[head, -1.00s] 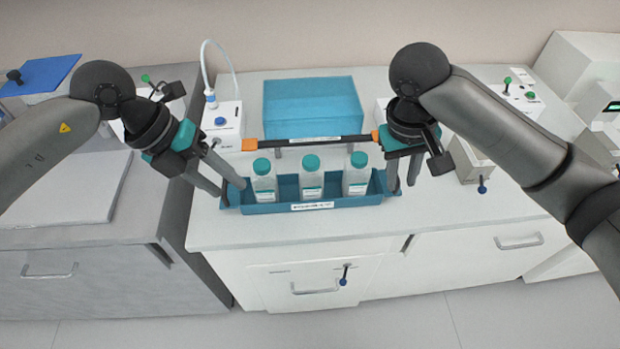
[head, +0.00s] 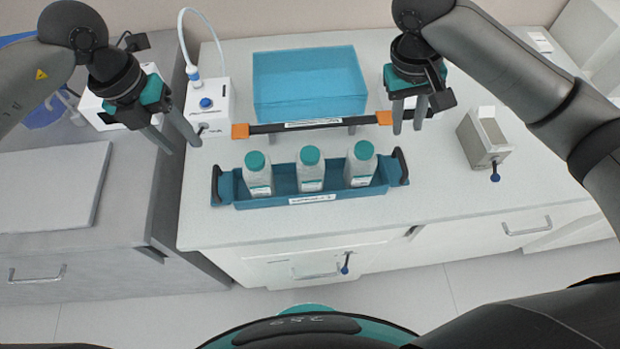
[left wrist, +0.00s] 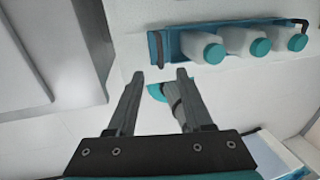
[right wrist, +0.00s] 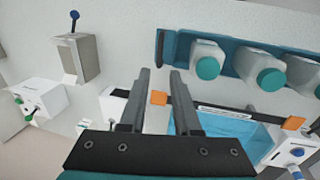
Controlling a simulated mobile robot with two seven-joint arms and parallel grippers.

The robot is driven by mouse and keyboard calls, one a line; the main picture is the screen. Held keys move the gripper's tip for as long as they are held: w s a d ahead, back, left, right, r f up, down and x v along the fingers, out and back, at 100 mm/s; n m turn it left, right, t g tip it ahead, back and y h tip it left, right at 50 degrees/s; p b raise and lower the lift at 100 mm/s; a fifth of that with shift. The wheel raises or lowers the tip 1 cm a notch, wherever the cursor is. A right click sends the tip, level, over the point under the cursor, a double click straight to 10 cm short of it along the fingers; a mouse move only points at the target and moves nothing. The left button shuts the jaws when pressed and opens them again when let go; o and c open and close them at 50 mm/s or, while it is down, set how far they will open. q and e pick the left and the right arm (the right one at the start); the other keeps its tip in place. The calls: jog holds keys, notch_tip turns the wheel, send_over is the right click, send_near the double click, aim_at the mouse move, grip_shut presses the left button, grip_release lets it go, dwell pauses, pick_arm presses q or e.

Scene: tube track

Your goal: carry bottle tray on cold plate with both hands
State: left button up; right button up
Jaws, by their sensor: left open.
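The bottle tray (head: 340,194) is blue with black end handles. It rests level on the white counter and holds three clear bottles with teal caps (head: 310,156). It also shows in the left wrist view (left wrist: 173,48) and the right wrist view (right wrist: 183,42). My left gripper (head: 181,148) is open and empty, above and left of the tray's left handle. My right gripper (head: 409,130) is open and empty, behind and above the right handle. Neither touches the tray. A flat pale plate (head: 45,200) lies on the grey left bench; I cannot tell whether it is the cold plate.
A black bar with orange ends (head: 312,126) stands behind the tray, before a translucent blue box (head: 308,80). A white device with a hose (head: 207,104) stands left, and a grey box with a blue knob (head: 484,138) right. The counter front is clear.

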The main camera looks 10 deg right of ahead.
aim_at(214, 175)
pick_arm(q)
jog(key=d+f, duration=0.1)
jog(key=f, duration=0.8)
jog(key=d+f, duration=0.1)
jog(key=f, duration=0.3)
jog(key=shift+d+f, duration=0.3)
jog(key=shift+d, duration=0.05)
pick_arm(e)
jog(key=d+f, duration=0.1)
jog(key=f, duration=0.8)
jog(key=d+f, duration=0.1)
jog(key=f, duration=0.3)
jog(key=shift+d+f, duration=0.35)
pick_arm(q)
jog(key=c, duration=0.6)
pick_arm(e)
grip_shut()
pick_arm(q)
grip_shut()
jog(key=shift+w+r, duration=0.1)
pick_arm(e)
jog(key=shift+w+r, duration=0.1)
jog(key=shift+r, duration=0.05)
